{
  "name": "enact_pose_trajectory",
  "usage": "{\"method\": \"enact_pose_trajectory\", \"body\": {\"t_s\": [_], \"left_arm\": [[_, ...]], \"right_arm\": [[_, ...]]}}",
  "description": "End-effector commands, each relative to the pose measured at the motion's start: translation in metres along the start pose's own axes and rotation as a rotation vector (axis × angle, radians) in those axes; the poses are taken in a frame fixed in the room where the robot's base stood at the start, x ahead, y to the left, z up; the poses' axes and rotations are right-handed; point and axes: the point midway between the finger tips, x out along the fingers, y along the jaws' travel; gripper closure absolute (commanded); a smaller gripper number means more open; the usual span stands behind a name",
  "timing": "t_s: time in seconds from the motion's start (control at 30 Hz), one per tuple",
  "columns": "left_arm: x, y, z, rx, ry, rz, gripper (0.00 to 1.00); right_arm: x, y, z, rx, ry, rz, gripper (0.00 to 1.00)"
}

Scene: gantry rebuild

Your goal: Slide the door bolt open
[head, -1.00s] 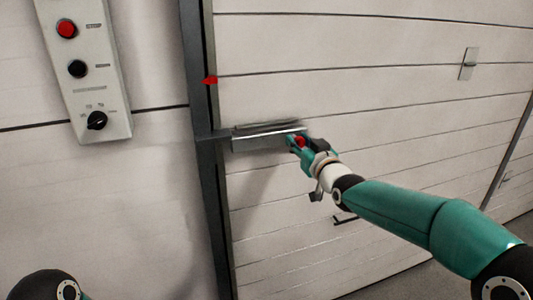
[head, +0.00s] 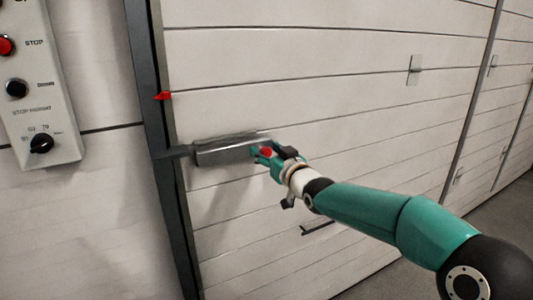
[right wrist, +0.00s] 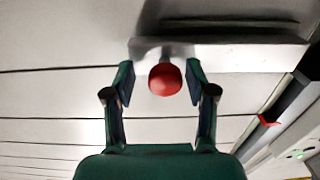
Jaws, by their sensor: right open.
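The door bolt (head: 232,150) is a grey metal housing lying level on the white panelled door (head: 330,105). A dark bar at its left end reaches the dark door post (head: 172,200). A red knob (right wrist: 165,79) sticks out from the bolt; it also shows in the head view (head: 266,152). My right gripper (right wrist: 160,75) is open, with one finger on each side of the knob. Gaps show between the knob and both fingers in the right wrist view. The bolt housing (right wrist: 225,50) lies beyond the fingers there. My left gripper is not in view.
A control panel (head: 60,135) with a red button and dark knobs hangs on the wall left of the post. A red marker (head: 163,96) sits on the post above bolt height. A small dark handle (head: 317,229) and a plate (head: 414,69) are on the door.

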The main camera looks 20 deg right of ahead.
Motion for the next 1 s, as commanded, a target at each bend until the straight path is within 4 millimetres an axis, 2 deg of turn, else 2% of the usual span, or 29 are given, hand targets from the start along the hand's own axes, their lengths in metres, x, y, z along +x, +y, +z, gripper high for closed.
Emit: {"method": "enact_pose_trajectory", "body": {"t_s": [0.17, 0.27, 0.7, 0.83, 1.0], "left_arm": [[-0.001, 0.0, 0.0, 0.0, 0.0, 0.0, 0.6], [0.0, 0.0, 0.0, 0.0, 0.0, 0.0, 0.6], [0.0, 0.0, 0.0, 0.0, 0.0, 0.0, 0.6], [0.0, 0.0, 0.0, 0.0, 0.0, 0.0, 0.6], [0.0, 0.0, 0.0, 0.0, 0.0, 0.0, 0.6]], "right_arm": [[-0.005, -0.001, 0.0, 0.0, -0.001, -0.001, 0.44], [-0.015, 0.0, 0.0, 0.0, -0.001, -0.001, 0.44], [-0.096, 0.001, 0.001, 0.0, 0.0, 0.002, 0.44], [-0.113, 0.001, 0.001, 0.0, 0.0, 0.002, 0.44], [-0.121, 0.0, 0.001, -0.001, 0.0, 0.001, 0.44]]}}
